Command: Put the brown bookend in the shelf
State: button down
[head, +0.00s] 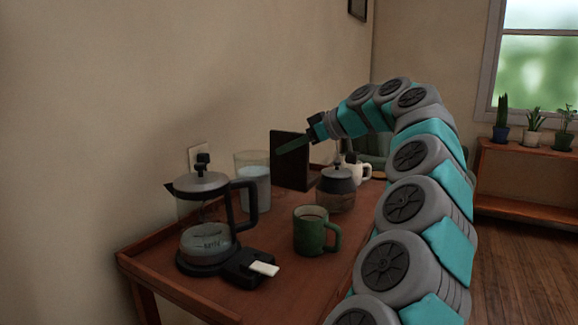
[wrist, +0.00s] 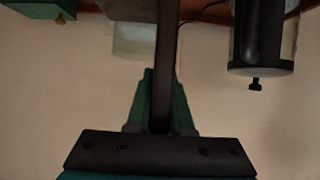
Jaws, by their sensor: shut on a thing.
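The brown bookend, a dark upright panel (head: 290,172), is at the far part of the wooden table in the head view. My gripper (head: 293,145) reaches it from the right and is shut on its upper part. In the wrist view, the two green fingers of my gripper (wrist: 161,85) close on both sides of the bookend's thin edge (wrist: 167,45). A low wooden shelf (head: 520,152) stands under the window at right, partly cut off.
The table (head: 315,280) holds a coffee maker (head: 205,215), a glass container (head: 253,178), a green mug (head: 310,232), a small glass pot (head: 336,188) and a white teapot (head: 355,171), close around the bookend. Several potted plants (head: 533,130) stand on the shelf top. Floor is clear at right.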

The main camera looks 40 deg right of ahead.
aim_at(290, 133)
notch_tip(290, 133, up, 3)
jog(key=shift+d+r, duration=0.1)
jog(key=shift+r, duration=0.1)
jog(key=shift+r+p, duration=0.75)
jog(key=shift+r, duration=1)
